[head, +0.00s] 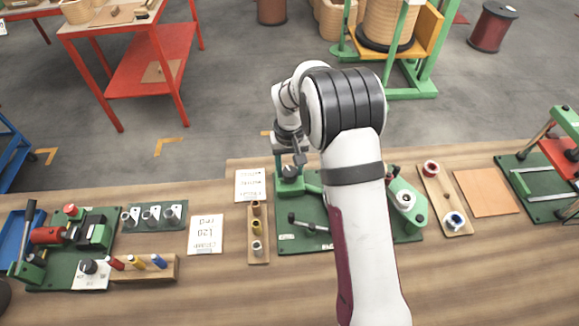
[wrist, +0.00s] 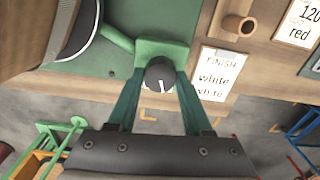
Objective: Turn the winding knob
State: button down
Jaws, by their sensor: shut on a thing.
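The winding knob (wrist: 160,73) is dark and round with a white pointer line, mounted on a green block in the wrist view. Its pointer runs toward the lower edge of that picture. My gripper (wrist: 161,80) has one green finger on each side of the knob and is shut on it. In the head view the knob (head: 291,171) is small, at the left end of the green winding machine base (head: 300,232). My gripper (head: 291,158) points down over it there. My arm hides much of the machine.
A white card reading "FINISH white white" (wrist: 217,77) lies beside the block. Bare wood runs along the bench's near side.

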aim_at(290, 171)
jog(key=shift+m, duration=1.2)
jog(key=shift+c, duration=1.6)
grip_release()
notch_tip(290, 171, up, 16)
